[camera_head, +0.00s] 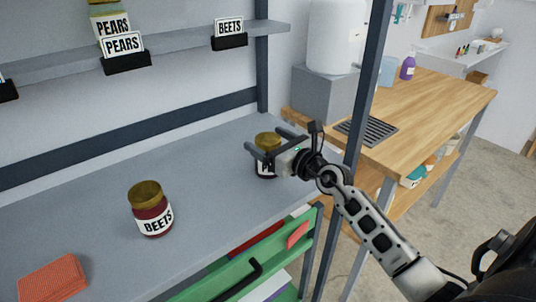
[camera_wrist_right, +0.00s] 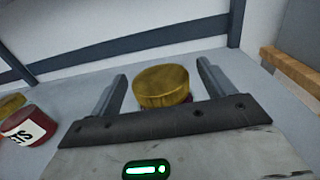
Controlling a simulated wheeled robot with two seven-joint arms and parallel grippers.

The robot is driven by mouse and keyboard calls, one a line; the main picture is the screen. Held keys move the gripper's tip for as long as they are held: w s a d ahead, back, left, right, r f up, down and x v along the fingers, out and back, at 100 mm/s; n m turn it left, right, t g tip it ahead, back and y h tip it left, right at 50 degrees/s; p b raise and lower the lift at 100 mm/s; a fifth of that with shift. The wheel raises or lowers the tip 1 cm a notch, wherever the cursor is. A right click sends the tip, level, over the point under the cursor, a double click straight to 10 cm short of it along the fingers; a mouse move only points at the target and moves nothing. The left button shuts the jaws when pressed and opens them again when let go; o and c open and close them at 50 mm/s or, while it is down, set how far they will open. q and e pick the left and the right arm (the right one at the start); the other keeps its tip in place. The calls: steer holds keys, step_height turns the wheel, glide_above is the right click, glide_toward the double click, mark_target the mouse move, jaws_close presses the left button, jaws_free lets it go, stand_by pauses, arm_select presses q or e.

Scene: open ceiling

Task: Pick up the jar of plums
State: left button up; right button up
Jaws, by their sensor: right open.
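A jar with a gold lid and a dark red body (camera_head: 264,171), its label mostly hidden behind my gripper but starting with what looks like a P, stands upright on the grey shelf (camera_head: 205,170). My right gripper (camera_head: 265,140) is open, its fingers reaching to either side of this jar near the lid. In the right wrist view the gold lid (camera_wrist_right: 162,87) sits between the two spread fingers, with a gap on each side. My left gripper is not in view.
A jar labelled BEETS (camera_head: 151,209) stands to the left on the same shelf, with an orange-red cloth (camera_head: 53,278) at the front left. A dark upright post (camera_head: 366,90) stands close to my right arm. The upper shelf (camera_head: 180,45) holds a pears jar and signs.

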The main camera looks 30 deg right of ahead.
steer(key=shift+w+a, duration=0.15)
steer(key=shift+w, duration=0.95)
steer(key=c, duration=1.5)
steer(key=shift+r, duration=0.15)
